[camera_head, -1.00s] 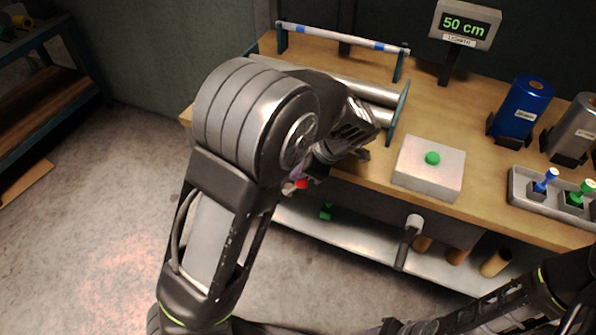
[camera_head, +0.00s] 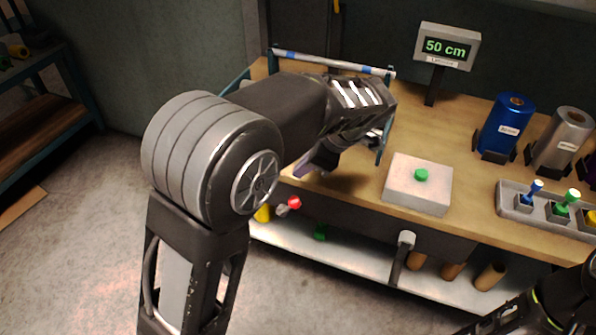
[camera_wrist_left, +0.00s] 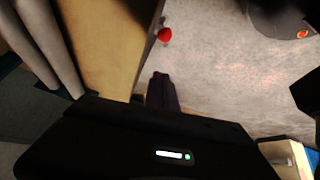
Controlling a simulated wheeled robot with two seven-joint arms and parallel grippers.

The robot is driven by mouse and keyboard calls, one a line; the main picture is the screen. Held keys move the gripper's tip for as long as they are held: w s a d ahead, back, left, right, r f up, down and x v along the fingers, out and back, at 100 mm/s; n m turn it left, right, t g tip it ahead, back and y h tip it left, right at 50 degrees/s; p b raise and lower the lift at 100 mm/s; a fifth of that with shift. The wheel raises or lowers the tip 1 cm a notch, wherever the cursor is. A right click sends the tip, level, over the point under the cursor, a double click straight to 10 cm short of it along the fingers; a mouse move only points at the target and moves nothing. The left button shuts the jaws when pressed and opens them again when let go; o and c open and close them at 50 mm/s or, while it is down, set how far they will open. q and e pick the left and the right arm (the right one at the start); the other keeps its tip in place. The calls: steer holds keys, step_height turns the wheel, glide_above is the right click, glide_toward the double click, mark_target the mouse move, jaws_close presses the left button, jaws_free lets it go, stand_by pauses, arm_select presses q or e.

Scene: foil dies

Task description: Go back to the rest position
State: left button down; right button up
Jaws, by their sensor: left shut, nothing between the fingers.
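My left gripper (camera_head: 316,162) is at the front edge of the workbench, in front of the roller frame and left of the white box with a green button. Its fingers are closed together and hold nothing, as the left wrist view (camera_wrist_left: 162,92) shows. The upper part of my left arm hides part of the rollers and the bench corner. My right arm enters at the lower right of the head view; its gripper is outside the picture.
The workbench (camera_head: 455,150) carries a white button box (camera_head: 415,190), a display reading 50 cm (camera_head: 447,47), a blue roll (camera_head: 506,127), a silver roll (camera_head: 562,138) and a tray (camera_head: 512,210). A red knob (camera_head: 294,202) sits below its front edge.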

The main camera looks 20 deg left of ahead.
stand_by(0.4)
arm_select(q)
steer(key=s+d+f+m+h, duration=0.1)
steer(key=s+f+m, duration=0.15)
steer(key=f, duration=0.45)
steer(key=s+d+f+m+g+h, duration=0.1)
steer(key=s+d+f+m+h, duration=0.15)
steer(key=f, duration=0.55)
steer(key=s+d+f+m+h, duration=0.1)
steer(key=f+m, duration=0.3)
steer(key=f, duration=0.3)
steer(key=s+d+f+m+h, duration=0.2)
steer(key=s+d+f+m, duration=0.2)
steer(key=s, duration=0.4)
steer(key=s+d+f+m+t+h, duration=0.1)
steer(key=s+d+f+m+h, duration=0.2)
steer(key=s+f, duration=0.6)
steer(key=d+m, duration=0.2)
steer(key=d, duration=0.1)
steer(key=shift+s+d+f+h, duration=0.15)
steer(key=shift+h, duration=0.2)
